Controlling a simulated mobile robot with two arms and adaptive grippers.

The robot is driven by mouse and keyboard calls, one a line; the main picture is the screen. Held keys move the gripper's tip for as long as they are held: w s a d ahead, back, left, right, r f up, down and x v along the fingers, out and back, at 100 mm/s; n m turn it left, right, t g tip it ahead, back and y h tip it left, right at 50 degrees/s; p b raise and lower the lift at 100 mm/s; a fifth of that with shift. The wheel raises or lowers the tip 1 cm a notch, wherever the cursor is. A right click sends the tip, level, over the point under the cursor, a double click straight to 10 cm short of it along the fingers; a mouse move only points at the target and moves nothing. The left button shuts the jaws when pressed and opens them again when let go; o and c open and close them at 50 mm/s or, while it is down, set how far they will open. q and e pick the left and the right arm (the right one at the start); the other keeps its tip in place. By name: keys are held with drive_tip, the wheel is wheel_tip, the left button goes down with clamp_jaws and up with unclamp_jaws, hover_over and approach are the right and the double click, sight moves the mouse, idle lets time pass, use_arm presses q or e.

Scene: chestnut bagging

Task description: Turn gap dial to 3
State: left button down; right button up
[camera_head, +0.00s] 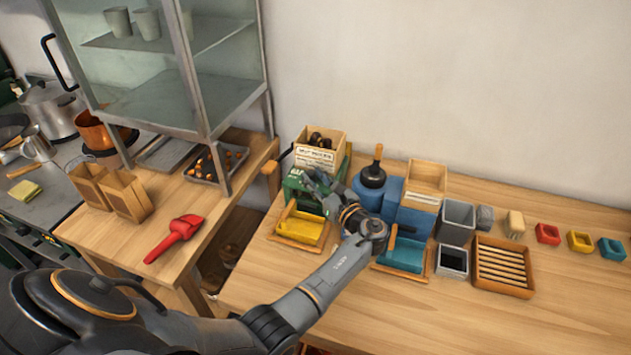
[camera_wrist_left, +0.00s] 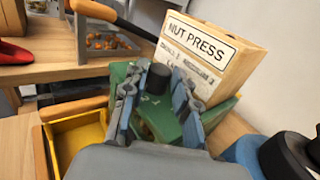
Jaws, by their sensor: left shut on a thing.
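The green nut press (camera_head: 296,188) stands on the wooden table in front of the wall. In the left wrist view its green body (camera_wrist_left: 120,73) carries a dark round knob (camera_wrist_left: 157,78), which looks like the gap dial. My left gripper (camera_head: 320,186) reaches over the press from the front. In the left wrist view its two fingers are closed around the dark knob. My right gripper is not in view.
A wooden box labelled NUT PRESS (camera_head: 318,160) stands behind the press. A yellow tray (camera_head: 301,229) sits in front of it. A blue machine (camera_head: 410,218) and a teal tray (camera_head: 402,255) are to the right. A slatted wooden tray (camera_head: 503,267) lies further right. The front right table is clear.

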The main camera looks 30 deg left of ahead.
use_arm(q)
drive_tip(key=c, duration=1)
unclamp_jaws()
drive_tip(key=shift+c, duration=0.2)
drive_tip(key=shift+d, duration=0.2)
drive_tip(key=v, duration=0.7)
drive_tip(key=shift+r, duration=0.1)
